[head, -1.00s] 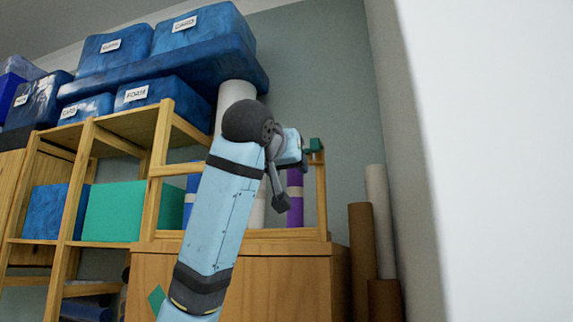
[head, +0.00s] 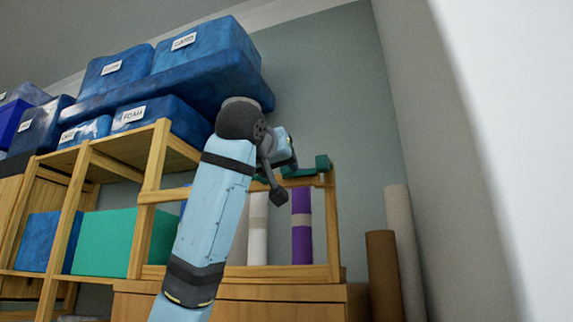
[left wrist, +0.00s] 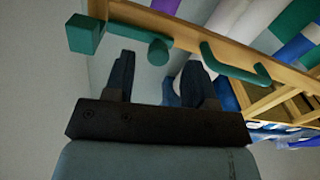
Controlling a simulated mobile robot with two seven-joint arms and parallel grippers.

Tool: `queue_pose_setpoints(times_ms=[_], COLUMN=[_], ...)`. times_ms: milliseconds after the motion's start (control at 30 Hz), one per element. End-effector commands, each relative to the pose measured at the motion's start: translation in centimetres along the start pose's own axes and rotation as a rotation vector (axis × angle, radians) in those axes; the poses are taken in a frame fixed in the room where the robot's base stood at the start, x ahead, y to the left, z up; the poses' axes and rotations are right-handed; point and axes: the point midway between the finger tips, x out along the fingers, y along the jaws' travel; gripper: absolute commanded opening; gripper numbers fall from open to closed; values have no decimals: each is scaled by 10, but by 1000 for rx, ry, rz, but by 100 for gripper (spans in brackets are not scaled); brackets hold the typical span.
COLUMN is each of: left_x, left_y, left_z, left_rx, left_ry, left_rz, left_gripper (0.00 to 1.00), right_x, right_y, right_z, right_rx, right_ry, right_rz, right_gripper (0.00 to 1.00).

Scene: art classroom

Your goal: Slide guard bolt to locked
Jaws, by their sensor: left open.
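The guard is a wooden frame whose top rail (head: 312,179) runs across the rolls on the cabinet. Green bolt hardware sits on this rail. In the left wrist view I see a green block (left wrist: 85,35) at the left, a green bar with a round knob (left wrist: 158,51), and a green bent handle-like piece (left wrist: 236,66) to the right. In the head view the green block (head: 322,163) is at the rail's right end. My left gripper (head: 291,163) is open beside the rail; in the wrist view its fingers (left wrist: 159,62) lie either side of the knob's line, contact unclear.
Purple (head: 302,225) and white (head: 258,228) rolls stand behind the guard. Labelled blue bins (head: 190,55) fill the upper shelf at left. Brown (head: 382,275) and pale (head: 404,250) tubes stand right of the cabinet. A blurred white surface (head: 520,100) covers the far right.

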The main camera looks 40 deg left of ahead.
Motion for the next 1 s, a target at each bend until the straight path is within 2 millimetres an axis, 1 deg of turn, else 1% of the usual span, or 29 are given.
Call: queue_pose_setpoints(times_ms=[33,133,300,433,667,700,867,900,1000], left_x=[10,26,41,46,46,46,46,46,46], left_y=[0,0,0,0,0,0,0,0,0], left_z=[-4,-3,-2,-1,-1,-1,-1,-1,-1], left_rx=[1,1,0,0,0,0,0,0,0], left_ry=[0,-1,2,2,3,3,3,3,3], left_rz=[-1,-1,1,1,1,1,1,1,1], left_gripper=[51,51,51,51,51,42,5,0,0], right_x=[-4,-7,-7,-6,-4,-5,-5,-5,-5], right_y=[1,2,3,2,1,1,1,1,1], right_z=[-8,-14,-14,-12,-9,-9,-9,-9,-11], right_rx=[0,1,25,44,46,45,41,41,40], right_ry=[4,8,1,-3,-8,-8,-8,-7,-5], right_rz=[2,5,14,20,19,19,17,17,15], right_gripper=[78,78,78,78,78,78,78,78,78])
